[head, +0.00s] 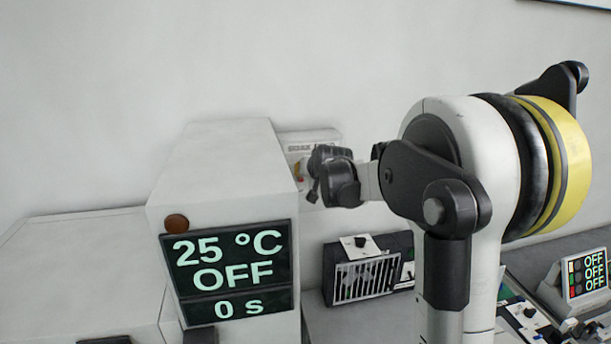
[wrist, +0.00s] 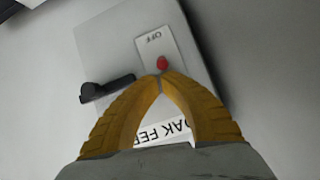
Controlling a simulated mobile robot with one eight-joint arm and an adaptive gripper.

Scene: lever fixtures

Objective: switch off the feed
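The feed box is a pale box on the wall (head: 322,136), largely hidden behind my arm in the head view. In the wrist view its grey face (wrist: 110,45) shows tilted, with a partly covered label reading "OAK FEE". A white plate marked OFF (wrist: 155,42) carries a small red spot (wrist: 162,62). A black lever (wrist: 107,88) sticks out left of the fingers and looks apart from them. My gripper (wrist: 160,77) has its yellow fingertips together, just below the red spot. I cannot tell whether they touch the face. Nothing shows between the tips.
A large white machine (head: 225,170) with a screen reading 25 °C, OFF, 0 s stands left of my gripper. A black grilled unit (head: 365,275) sits below my arm. A small panel with several OFF lines (head: 587,272) stands at the right.

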